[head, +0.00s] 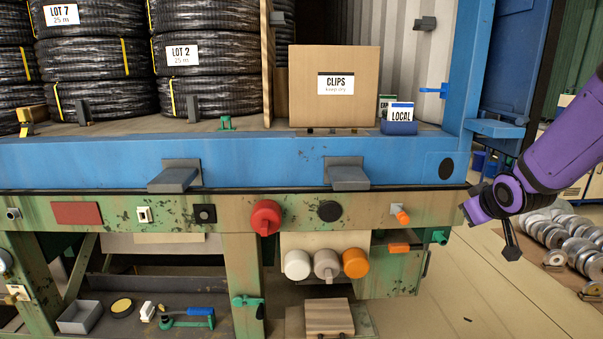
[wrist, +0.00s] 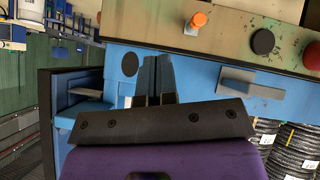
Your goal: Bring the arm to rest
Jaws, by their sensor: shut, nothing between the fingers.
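My purple arm (head: 560,150) reaches in from the right edge in the head view, right of the blue frame and clear of the shelf goods. In the wrist view my gripper (wrist: 157,62) shows as two dark fingers close together above a black bracket. It is shut with nothing between the fingers. In the head view the finger shape is too small to make out surely. The blue frame and an orange knob appear beyond the fingers in the wrist view, turned upside down.
The blue beam (head: 240,158) has grey ledges (head: 348,178) jutting out. Stacked hose coils (head: 200,55) and a CLIPS box (head: 334,105) stand on the shelf. Metal discs (head: 575,240) lie at the right. The floor (head: 480,290) between is open.

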